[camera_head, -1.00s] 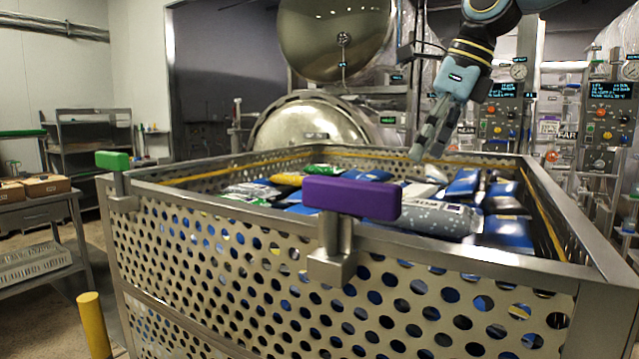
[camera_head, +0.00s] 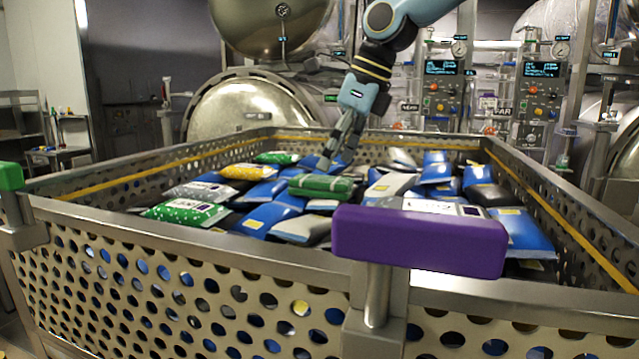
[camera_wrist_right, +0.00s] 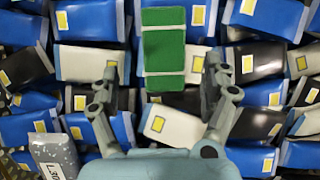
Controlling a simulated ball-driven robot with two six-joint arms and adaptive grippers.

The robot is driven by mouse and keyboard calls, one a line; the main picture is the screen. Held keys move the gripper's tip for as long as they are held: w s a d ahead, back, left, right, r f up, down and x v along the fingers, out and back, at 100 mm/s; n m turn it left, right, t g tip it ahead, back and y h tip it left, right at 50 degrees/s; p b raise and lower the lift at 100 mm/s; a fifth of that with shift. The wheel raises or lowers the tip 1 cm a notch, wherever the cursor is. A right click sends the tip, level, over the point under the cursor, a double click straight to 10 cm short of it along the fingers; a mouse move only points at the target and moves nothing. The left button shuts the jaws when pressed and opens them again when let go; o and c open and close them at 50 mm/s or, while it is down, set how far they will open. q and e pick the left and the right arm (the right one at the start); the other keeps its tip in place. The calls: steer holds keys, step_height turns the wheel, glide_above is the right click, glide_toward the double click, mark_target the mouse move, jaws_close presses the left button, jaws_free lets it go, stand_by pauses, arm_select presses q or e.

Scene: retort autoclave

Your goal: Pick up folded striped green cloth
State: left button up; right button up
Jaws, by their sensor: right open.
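The folded striped green cloth (camera_head: 321,186) lies on top of the pouches in the perforated metal basket. In the right wrist view the green cloth (camera_wrist_right: 164,50) shows pale stripes and lies ahead of the fingers, near the line midway between them. My right gripper (camera_head: 335,160) is above the pouches, just behind and above the cloth in the head view. My left gripper is not in view.
The metal basket (camera_head: 190,247) has raised walls and holds many blue, white, black, green and yellow pouches packed around the cloth. A purple handle (camera_head: 420,240) stands at the near rim and a green one (camera_head: 10,176) at the left. Control panels (camera_head: 540,95) stand behind.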

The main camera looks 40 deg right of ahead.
mark_target(322, 178)
steer(key=shift+w+f, duration=0.15)
steer(key=shift+f, duration=0.15)
steer(key=shift+w+p+x, duration=0.15)
steer(key=shift+p+x, duration=0.25)
steer(key=shift+x, duration=0.75)
steer(key=shift+w+p+x, duration=0.2)
steer(key=shift+p+x, duration=0.2)
steer(key=shift+x, duration=0.7)
steer(key=shift+s+d+r, duration=0.1)
steer(key=shift+d+r, duration=0.05)
steer(key=shift+c, duration=0.5)
steer(key=c, duration=1)
